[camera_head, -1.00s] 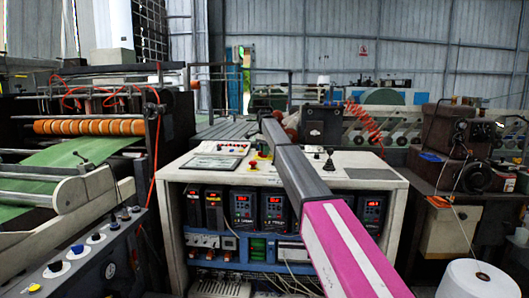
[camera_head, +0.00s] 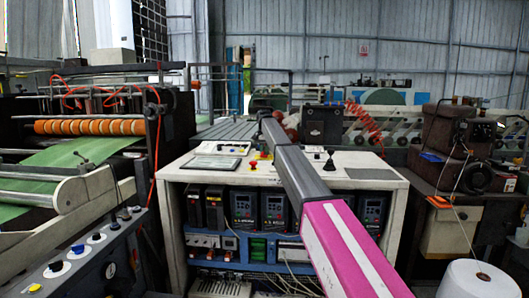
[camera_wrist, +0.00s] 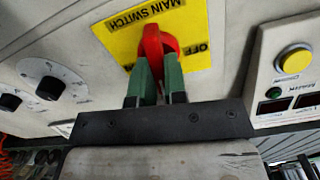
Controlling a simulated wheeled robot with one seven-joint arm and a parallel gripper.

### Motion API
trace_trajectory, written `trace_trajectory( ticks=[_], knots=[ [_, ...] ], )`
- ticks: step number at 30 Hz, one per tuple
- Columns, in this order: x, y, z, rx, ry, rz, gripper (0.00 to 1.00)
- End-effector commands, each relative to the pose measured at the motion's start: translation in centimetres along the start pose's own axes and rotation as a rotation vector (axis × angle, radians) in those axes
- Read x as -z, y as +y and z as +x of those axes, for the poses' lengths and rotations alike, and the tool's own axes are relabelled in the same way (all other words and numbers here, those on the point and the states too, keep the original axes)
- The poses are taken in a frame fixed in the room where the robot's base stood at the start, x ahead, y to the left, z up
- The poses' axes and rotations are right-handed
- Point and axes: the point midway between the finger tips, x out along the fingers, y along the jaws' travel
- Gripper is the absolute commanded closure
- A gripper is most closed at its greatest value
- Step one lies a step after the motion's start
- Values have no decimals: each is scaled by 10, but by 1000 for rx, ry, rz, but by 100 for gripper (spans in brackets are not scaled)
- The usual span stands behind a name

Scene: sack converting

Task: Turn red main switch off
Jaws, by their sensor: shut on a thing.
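The red main switch (camera_wrist: 153,42) sits on a yellow plate (camera_wrist: 204,18) marked MAIN SWITCH in the wrist view. The word OFF is readable to the right of the red handle. My gripper (camera_wrist: 158,72) is shut on the handle, with one green finger on each side of it. The fingers hide the handle's lower part. In the head view, my arm reaches away over the control cabinet (camera_head: 172,176), and the grip on the switch cannot be made out there.
In the wrist view, black dials (camera_wrist: 49,87) are to the left and a yellow button (camera_wrist: 295,60) on a panel is to the right. In the head view, drive units (camera_head: 242,207) with dark displays fill the cabinet. A white spool (camera_head: 478,279) stands front right.

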Motion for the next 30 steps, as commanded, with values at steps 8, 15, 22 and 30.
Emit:
trace_trajectory(
  ticks=[8,15,22,30],
  knots=[
    [0,-2,0,1,0,-264,100],
    [0,-4,-1,0,0,-491,100],
    [-1,-5,-1,0,0,-690,100],
    [-2,-6,-1,0,0,-862,100]
  ],
)
